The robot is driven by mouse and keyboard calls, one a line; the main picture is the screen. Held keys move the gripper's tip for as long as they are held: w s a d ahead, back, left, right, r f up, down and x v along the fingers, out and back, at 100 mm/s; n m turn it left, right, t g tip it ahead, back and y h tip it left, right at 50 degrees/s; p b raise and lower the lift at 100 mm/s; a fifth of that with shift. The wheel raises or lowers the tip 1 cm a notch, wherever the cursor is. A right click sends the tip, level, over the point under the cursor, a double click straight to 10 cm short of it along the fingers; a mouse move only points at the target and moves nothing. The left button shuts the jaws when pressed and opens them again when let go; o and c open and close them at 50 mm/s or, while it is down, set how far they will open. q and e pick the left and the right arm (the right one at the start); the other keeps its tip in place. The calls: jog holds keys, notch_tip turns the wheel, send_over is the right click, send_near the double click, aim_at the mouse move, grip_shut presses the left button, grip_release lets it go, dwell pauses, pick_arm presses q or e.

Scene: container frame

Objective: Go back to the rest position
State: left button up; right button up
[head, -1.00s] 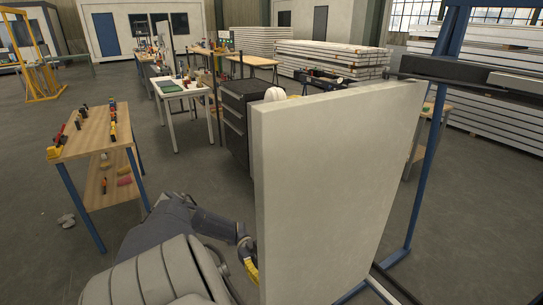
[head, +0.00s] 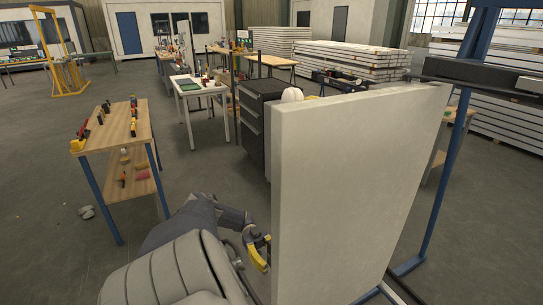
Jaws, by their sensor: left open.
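My left gripper (head: 259,253), with yellow finger parts, is low in the middle of the head view. It is open, beside the left edge of a large pale panel (head: 355,190). I cannot tell whether it touches the panel. The panel stands upright, slightly tilted in the picture, against a blue frame (head: 446,180). My right gripper does not show; the panel hides much of the right side.
A wooden table (head: 122,128) with tools and a lower shelf stands at the left. A black cabinet (head: 255,120) stands behind the panel. A white table (head: 198,88) and stacked panels (head: 340,62) are farther back. Open floor (head: 45,200) lies at the left.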

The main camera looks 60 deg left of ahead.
pick_arm(q)
jog(key=shift+a, duration=0.3)
dwell(0.4)
